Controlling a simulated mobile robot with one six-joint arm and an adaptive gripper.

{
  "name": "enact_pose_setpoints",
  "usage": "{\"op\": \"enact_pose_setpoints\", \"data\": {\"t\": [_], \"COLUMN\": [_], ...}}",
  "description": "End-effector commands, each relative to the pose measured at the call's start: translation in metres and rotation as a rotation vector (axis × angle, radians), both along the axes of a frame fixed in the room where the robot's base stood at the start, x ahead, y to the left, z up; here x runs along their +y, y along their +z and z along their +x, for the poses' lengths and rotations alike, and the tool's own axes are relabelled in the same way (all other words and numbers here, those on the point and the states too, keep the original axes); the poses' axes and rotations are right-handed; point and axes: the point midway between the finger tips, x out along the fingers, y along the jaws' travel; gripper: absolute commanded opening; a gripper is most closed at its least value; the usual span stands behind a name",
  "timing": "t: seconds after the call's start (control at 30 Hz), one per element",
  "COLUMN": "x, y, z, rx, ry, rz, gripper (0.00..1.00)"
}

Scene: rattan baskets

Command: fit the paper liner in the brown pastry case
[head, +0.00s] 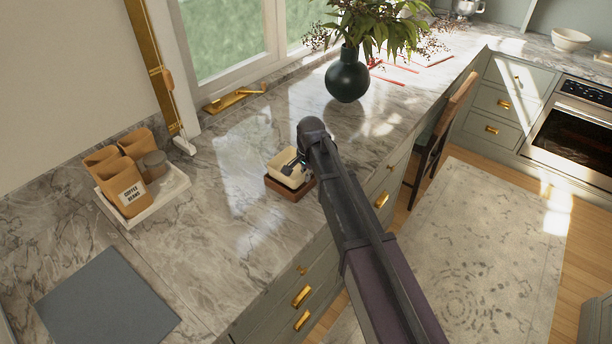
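The paper liner (283,178) is a small cream open-topped box near the counter's front edge, in the middle of the head view. The brown pastry case (283,191) shows directly under it as a low brown rim. The liner appears to sit over or partly in the case; how deep cannot be seen. My gripper (291,166) reaches in from the right, its dark fingers at the liner's upper opening. The fingers are small and partly hidden by my wrist, so whether they grip the liner's wall is unclear. My arm hides the right side of both.
A white tray (165,193) with brown coffee bags (128,190) and a jar stands at left. A grey mat (108,305) lies at lower left. A dark vase (347,77) with branches stands behind my gripper. The marble counter around the case is mostly clear.

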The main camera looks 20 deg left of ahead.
Motion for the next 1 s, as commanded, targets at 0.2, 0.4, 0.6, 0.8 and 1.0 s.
{"op": "enact_pose_setpoints", "data": {"t": [0.2, 0.4, 0.6, 0.8, 1.0], "x": [-0.0002, -0.0002, -0.0005, -0.0006, -0.0006], "y": [-0.0048, -0.0067, -0.0066, -0.0066, -0.0052], "z": [0.0000, 0.0001, 0.0000, 0.0001, 0.0003], "rx": [0.000, 0.000, 0.000, 0.000, 0.000], "ry": [0.000, 0.000, -0.001, -0.001, -0.001], "rz": [0.000, 0.000, -0.001, 0.000, 0.000], "gripper": [0.00, 0.12, 0.49, 0.49, 0.49]}}
